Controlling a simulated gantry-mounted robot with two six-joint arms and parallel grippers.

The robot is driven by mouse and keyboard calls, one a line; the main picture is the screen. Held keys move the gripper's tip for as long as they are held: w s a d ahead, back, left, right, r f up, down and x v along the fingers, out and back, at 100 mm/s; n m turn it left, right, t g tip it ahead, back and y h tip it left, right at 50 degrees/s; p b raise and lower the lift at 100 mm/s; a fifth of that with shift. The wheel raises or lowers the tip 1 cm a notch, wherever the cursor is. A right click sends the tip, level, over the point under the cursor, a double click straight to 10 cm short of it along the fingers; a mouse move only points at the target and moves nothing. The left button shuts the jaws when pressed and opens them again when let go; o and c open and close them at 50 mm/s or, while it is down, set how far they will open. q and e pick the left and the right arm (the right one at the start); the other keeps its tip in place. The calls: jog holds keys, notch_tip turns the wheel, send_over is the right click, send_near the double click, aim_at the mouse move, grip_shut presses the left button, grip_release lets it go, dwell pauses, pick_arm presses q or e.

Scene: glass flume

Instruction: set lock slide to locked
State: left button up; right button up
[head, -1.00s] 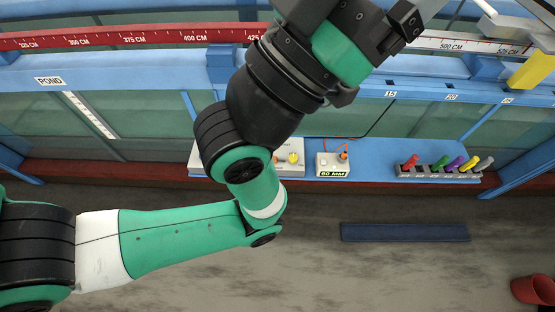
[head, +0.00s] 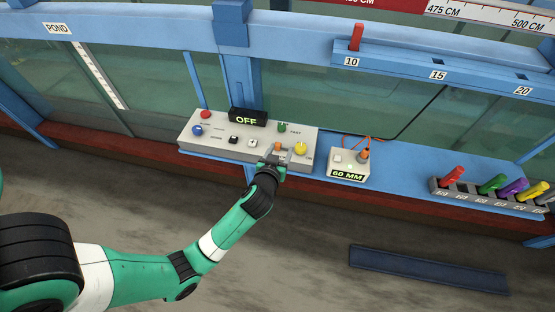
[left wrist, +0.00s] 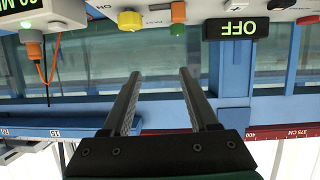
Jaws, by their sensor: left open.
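A grey control box (head: 215,140) on the blue shelf carries several controls. On its right part are an orange control (head: 278,147), a green one (head: 282,127) and a yellow knob (head: 300,149). None is readably marked as the lock slide, and its setting cannot be read. The left wrist view shows the orange control (left wrist: 178,12), green one (left wrist: 177,29) and yellow knob (left wrist: 130,20) upside down. My left gripper (head: 276,157) is at the box's front edge by the orange control. Its fingers (left wrist: 160,72) are apart with nothing between them. My right gripper is not in view.
An OFF display (head: 247,117) stands at the box's back. A small 60 MM box (head: 348,165) with an orange cable is to the right. A rack of coloured pegs (head: 490,193) is farther right. The glass flume wall rises behind; the floor in front is mostly open.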

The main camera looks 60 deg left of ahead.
pick_arm(q)
jog(key=g+b, duration=0.1)
send_near(277, 146)
jog(key=b+x, duration=0.2)
jog(key=x, duration=0.8)
jog(key=shift+b, duration=0.35)
jog(key=shift+w+a+f, duration=0.2)
jog(key=shift+w+a, duration=0.15)
jog(key=shift+a, duration=0.05)
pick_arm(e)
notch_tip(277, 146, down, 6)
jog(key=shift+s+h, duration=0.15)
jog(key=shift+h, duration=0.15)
pick_arm(q)
jog(key=shift+c, duration=0.3)
grip_shut()
